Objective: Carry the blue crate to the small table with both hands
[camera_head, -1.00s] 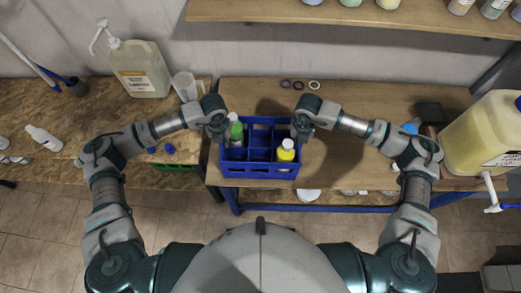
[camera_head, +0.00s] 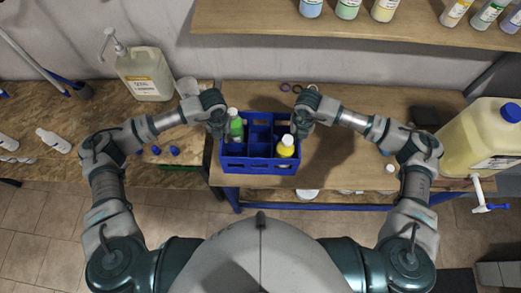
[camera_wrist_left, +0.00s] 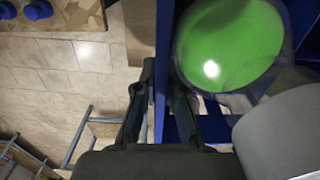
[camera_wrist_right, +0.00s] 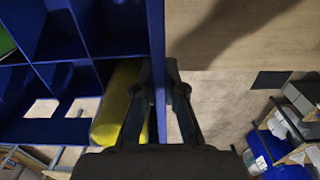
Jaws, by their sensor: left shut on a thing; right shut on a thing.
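The blue crate (camera_head: 259,165) is divided into compartments and sits level over the front part of a wooden table (camera_head: 385,98). A green bottle (camera_head: 236,128) stands in a left compartment and a yellow bottle (camera_head: 285,150) in a front right one. My left gripper (camera_head: 218,128) is shut on the crate's left wall, which also shows in the left wrist view (camera_wrist_left: 163,75). My right gripper (camera_head: 301,127) is shut on its right wall, seen in the right wrist view (camera_wrist_right: 157,60). I cannot tell whether the crate's bottom touches the table. No separate small table can be made out for certain.
A big yellowish jug (camera_head: 480,140) stands at the table's right end. A shelf (camera_head: 350,32) with bottles hangs above. Tiled floor (camera_head: 55,220) is free in front.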

